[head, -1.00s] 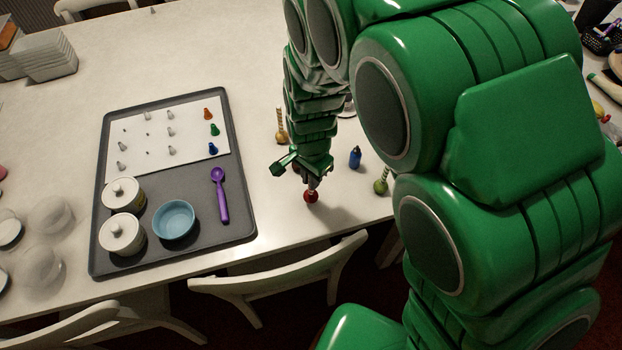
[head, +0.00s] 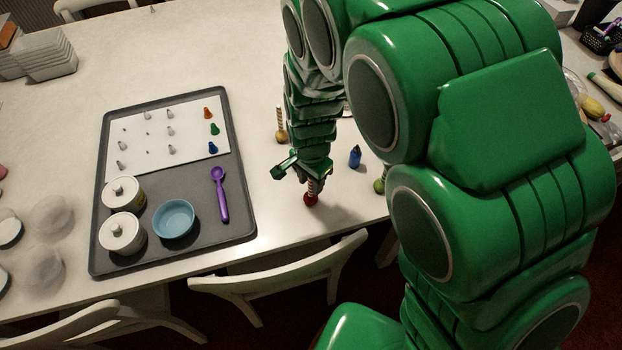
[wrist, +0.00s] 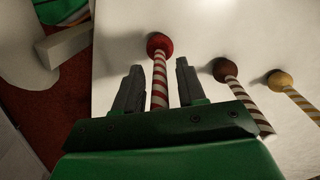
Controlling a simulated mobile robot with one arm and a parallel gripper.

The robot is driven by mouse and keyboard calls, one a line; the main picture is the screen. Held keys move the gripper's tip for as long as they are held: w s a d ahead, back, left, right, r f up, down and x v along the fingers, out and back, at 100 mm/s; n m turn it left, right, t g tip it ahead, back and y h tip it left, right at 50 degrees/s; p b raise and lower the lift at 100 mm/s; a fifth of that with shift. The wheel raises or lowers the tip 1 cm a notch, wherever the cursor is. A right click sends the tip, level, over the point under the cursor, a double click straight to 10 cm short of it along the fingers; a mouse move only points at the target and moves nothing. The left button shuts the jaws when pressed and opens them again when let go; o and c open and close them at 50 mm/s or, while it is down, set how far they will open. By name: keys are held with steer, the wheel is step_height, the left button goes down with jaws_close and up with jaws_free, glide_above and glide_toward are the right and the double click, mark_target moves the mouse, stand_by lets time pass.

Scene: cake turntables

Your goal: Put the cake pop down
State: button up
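The red cake pop (head: 310,200) rests ball-down on the white table near its front edge, its red-and-white striped stick pointing up. In the wrist view the cake pop (wrist: 159,46) shows its stick between my two fingers. My gripper (head: 312,184) is just above the red ball, pointing down. In the wrist view my gripper (wrist: 159,66) is open, with a gap on each side of the stick. The upper end of the stick is hidden by the gripper body.
A yellow pop (head: 281,136), blue bottle-like item (head: 355,157) and green pop (head: 379,186) stand nearby. A brown pop (wrist: 226,70) shows in the wrist view. Left is a grey tray (head: 240,190) with blue bowl (head: 174,218) and purple scoop (head: 220,195). A chair (head: 290,285) stands in front.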

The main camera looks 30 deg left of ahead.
mark_target(308, 197)
steer(key=shift+r, duration=0.7)
step_height(308, 197, up, 6)
steer(key=s, duration=0.1)
steer(key=shift+a+r, duration=0.25)
